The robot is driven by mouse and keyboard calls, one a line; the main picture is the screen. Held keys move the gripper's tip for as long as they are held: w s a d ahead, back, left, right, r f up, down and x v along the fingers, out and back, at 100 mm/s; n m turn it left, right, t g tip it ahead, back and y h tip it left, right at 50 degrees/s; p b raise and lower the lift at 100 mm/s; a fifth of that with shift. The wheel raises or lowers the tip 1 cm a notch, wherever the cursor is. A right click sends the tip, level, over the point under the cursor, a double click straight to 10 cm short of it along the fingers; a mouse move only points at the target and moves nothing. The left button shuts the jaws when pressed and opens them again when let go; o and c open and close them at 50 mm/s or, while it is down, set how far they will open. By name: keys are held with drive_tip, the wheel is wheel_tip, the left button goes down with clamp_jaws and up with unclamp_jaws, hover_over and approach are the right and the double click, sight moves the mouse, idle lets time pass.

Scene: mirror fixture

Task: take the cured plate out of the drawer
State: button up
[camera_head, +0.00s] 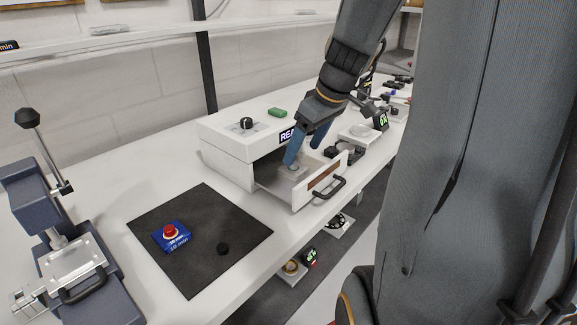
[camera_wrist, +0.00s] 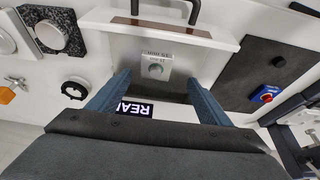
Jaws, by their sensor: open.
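In the head view the plate (camera_head: 292,169) is small and partly hidden by a finger. The drawer (camera_head: 302,196) is pulled out of a white box (camera_head: 222,150) and has a black handle on its front. My gripper (camera_head: 305,148) is open and reaches down at the drawer. In the wrist view the blue fingers of my gripper (camera_wrist: 158,88) stand apart on either side of the plate, with nothing visibly held.
The box has a lit display (camera_head: 287,135), a black knob (camera_head: 246,123) and a green object (camera_head: 277,112) on top. A dark mat (camera_head: 205,262) with a blue block and red button (camera_head: 170,233) lies left. A press (camera_head: 72,255) stands far left. Scales and other items crowd the right.

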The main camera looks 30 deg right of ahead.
sight(295, 163)
drive_tip(key=shift+w+d+p+x, duration=0.15)
drive_tip(key=shift+p+x, duration=0.15)
drive_tip(key=shift+x, duration=1.45)
drive_tip(key=shift+w+d+p+x, duration=0.15)
drive_tip(key=shift+p+x, duration=0.15)
drive_tip(key=shift+x, duration=1.45)
drive_tip(key=shift+c, duration=0.2)
drive_tip(key=shift+r, duration=0.1)
drive_tip(key=c, duration=1.1)
drive_tip(key=shift+c, duration=0.6)
drive_tip(key=shift+r, duration=0.1)
